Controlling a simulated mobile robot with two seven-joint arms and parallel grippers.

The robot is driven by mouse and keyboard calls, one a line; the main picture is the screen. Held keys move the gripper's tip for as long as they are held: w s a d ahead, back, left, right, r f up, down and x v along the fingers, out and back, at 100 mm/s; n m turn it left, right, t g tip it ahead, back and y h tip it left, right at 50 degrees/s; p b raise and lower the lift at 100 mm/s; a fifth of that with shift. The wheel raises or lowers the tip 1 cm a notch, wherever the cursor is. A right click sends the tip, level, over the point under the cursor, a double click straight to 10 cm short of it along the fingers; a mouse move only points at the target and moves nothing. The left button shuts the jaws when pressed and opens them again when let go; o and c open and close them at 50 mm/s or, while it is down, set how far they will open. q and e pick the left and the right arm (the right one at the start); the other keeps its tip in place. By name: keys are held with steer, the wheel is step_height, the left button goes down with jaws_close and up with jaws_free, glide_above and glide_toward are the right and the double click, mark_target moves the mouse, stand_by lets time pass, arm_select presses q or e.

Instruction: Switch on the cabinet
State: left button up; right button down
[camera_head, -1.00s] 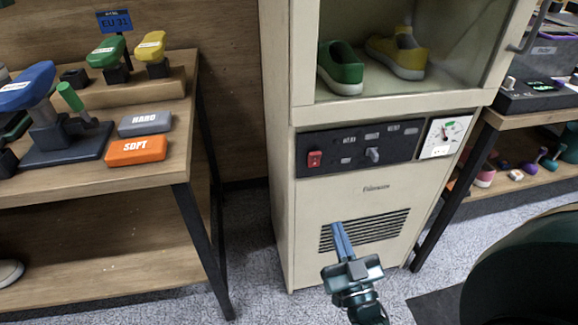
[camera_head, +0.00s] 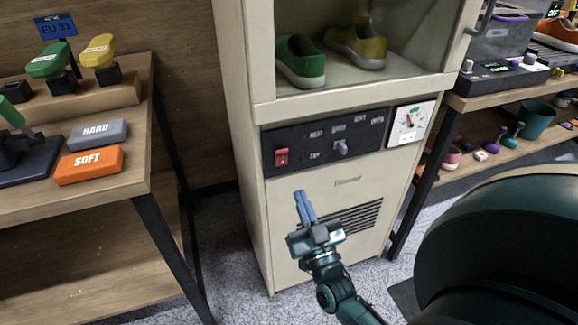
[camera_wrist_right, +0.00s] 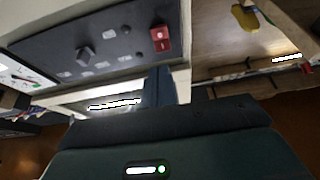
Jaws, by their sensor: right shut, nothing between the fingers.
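The cream cabinet (camera_head: 290,210) stands in the middle of the head view. Its dark control panel (camera_head: 312,146) carries a red rocker switch (camera_head: 281,157) at the left end and a grey knob (camera_head: 341,147) to the right. In the right wrist view the red switch (camera_wrist_right: 160,38) shows just beyond the fingertips, and the knob (camera_wrist_right: 86,55) is to its left. My right gripper (camera_head: 300,194) is shut and empty, its fingers pointing up below the red switch, apparently apart from it. The fingers also show in the wrist view (camera_wrist_right: 158,75). My left gripper is not in view.
A green shoe (camera_head: 302,62) and a yellow shoe (camera_head: 358,46) sit inside the cabinet. A dial (camera_head: 409,124) is right of the panel. A wooden table (camera_head: 125,182) with grey and orange blocks stands left. A shelf (camera_head: 500,97) stands right.

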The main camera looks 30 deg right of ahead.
mark_target(285, 155)
steer(key=x, duration=0.9)
steer(key=shift+d, duration=0.1)
